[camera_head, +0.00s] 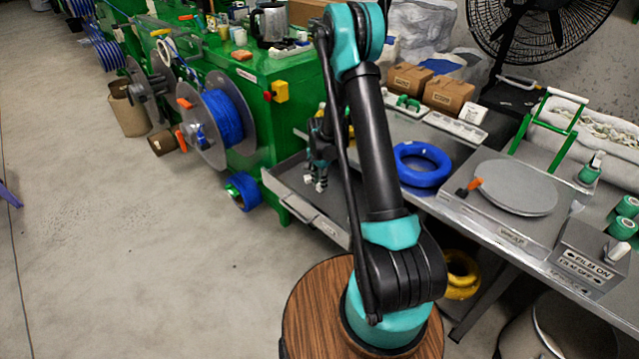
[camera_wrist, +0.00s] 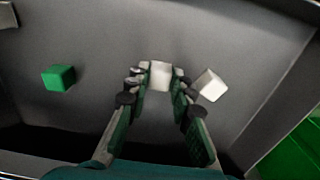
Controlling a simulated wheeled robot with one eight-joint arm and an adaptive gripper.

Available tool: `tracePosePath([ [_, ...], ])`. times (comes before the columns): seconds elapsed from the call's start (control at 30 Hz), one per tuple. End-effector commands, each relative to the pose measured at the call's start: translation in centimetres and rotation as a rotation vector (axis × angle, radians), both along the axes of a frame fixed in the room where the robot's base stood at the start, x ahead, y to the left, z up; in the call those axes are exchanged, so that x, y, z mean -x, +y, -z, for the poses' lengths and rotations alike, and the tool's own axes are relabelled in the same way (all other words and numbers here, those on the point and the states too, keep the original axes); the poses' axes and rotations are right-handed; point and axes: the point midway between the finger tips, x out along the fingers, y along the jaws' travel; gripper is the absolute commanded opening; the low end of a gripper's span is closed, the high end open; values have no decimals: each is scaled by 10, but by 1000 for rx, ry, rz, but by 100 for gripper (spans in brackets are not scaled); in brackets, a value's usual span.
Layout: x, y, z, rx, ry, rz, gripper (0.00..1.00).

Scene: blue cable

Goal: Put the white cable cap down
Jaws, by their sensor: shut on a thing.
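My gripper (camera_wrist: 160,82) is shut on a white cable cap (camera_wrist: 160,74), which sits between the two fingertips in the wrist view. A second white cap (camera_wrist: 210,86) lies just right of the right finger, apart from it. A green cap (camera_wrist: 58,77) lies further left on the same grey tray floor (camera_wrist: 100,40). In the head view my gripper (camera_head: 318,165) points down over the grey tray (camera_head: 330,226) beside the green machine. Small white pieces show at its fingertips there, but I cannot tell which one is held, nor whether the held cap touches the floor.
Tray walls surround my gripper. The green machine (camera_head: 262,130) with a blue cable spool (camera_head: 222,115) stands left. On the bench to the right are a blue cable coil (camera_head: 422,181), a round grey plate (camera_head: 515,187) and cardboard boxes (camera_head: 447,93). Tray floor between the caps is bare.

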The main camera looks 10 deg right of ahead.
Motion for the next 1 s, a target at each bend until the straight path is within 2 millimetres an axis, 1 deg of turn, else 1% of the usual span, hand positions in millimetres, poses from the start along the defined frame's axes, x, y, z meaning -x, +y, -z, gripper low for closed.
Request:
tracePosePath([
  [0.2,0,0,2,0,0,0,10],
  [0.23,0,0,2,0,0,0,25],
  [0.37,0,0,2,0,0,0,41],
  [0.4,0,0,2,0,0,0,43],
  [0.63,0,0,2,0,0,0,43],
  [0.77,0,0,-2,0,0,0,43],
  [0.87,0,0,-13,0,0,0,43],
  [1.0,1,0,-36,0,0,0,43],
])
